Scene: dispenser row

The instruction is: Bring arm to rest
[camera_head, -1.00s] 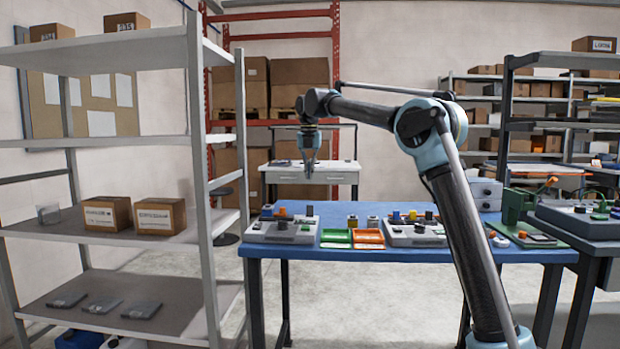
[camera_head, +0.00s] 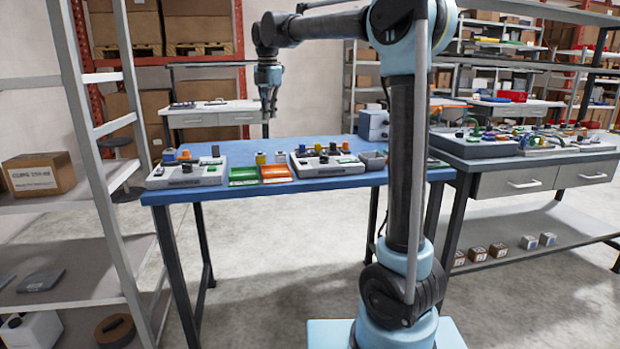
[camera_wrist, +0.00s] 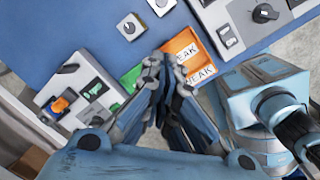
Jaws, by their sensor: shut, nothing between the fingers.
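My gripper (camera_head: 268,104) hangs pointing down above the blue table (camera_head: 222,201), at the end of my raised and bent arm. In the wrist view my gripper (camera_wrist: 158,72) has its fingertips together with nothing between them. Below it in that view lie an orange tray (camera_wrist: 181,47) with labels and a green tray (camera_wrist: 131,76), partly hidden by the fingers. The gripper is apart from the trays and the tabletop.
Grey control panels stand on the table left (camera_head: 187,172) and right (camera_head: 327,160) of the trays. A grey shelf rack (camera_head: 108,127) stands at the left. A grey workbench (camera_head: 530,165) with drawers stands at the right.

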